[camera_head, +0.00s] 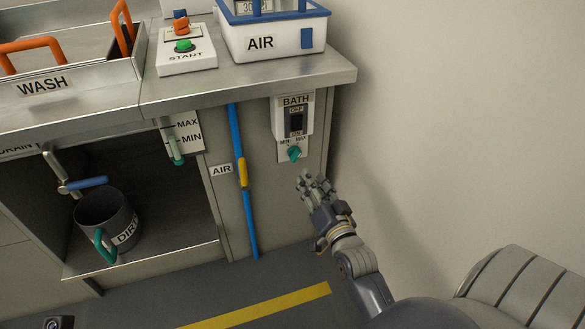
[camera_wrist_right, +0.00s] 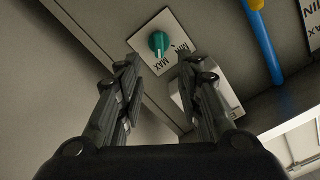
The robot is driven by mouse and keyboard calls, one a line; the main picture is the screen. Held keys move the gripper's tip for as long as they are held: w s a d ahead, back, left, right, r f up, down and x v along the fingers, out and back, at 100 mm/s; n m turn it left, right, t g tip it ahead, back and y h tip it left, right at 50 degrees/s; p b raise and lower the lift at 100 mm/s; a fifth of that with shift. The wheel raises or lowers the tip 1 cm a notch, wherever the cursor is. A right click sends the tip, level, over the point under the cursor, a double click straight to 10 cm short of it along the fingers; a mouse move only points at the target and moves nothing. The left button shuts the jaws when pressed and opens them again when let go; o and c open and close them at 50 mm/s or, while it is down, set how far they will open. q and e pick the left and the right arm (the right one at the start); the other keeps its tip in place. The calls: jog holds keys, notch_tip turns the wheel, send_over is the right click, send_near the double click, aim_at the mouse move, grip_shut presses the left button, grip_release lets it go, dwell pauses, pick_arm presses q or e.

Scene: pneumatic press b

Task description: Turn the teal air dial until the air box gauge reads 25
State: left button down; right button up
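A teal dial (camera_head: 293,153) sits on a white plate marked MIN and MAX, low on the switch panel labelled BATH (camera_head: 297,125). It also shows in the right wrist view (camera_wrist_right: 159,43), just beyond my fingertips. The white and blue AIR box (camera_head: 275,38) stands on the counter above. Its gauge display (camera_head: 254,6) is cut by the top edge; it seems to start with 30, the rest unclear. My right gripper (camera_head: 314,183) is below and right of the dial, apart from it. The right wrist view shows its fingers (camera_wrist_right: 158,62) open and empty.
A blue hose (camera_head: 241,180) with a yellow section runs down the cabinet front left of the dial. Left of it are a START button box (camera_head: 186,50), a MIN/MAX level gauge (camera_head: 179,138) and a dark DIRTY bucket (camera_head: 105,222). A bare wall (camera_head: 460,120) stands at right.

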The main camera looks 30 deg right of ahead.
aim_at(298, 157)
jog(key=b+x, duration=0.2)
jog(key=x, duration=0.6)
jog(key=shift+w+f+b, duration=0.1)
jog(key=shift+w+b, duration=0.1)
jog(key=shift+b, duration=0.2)
jog(key=shift+w+d, duration=0.15)
jog(key=shift+w, duration=0.45)
grip_shut()
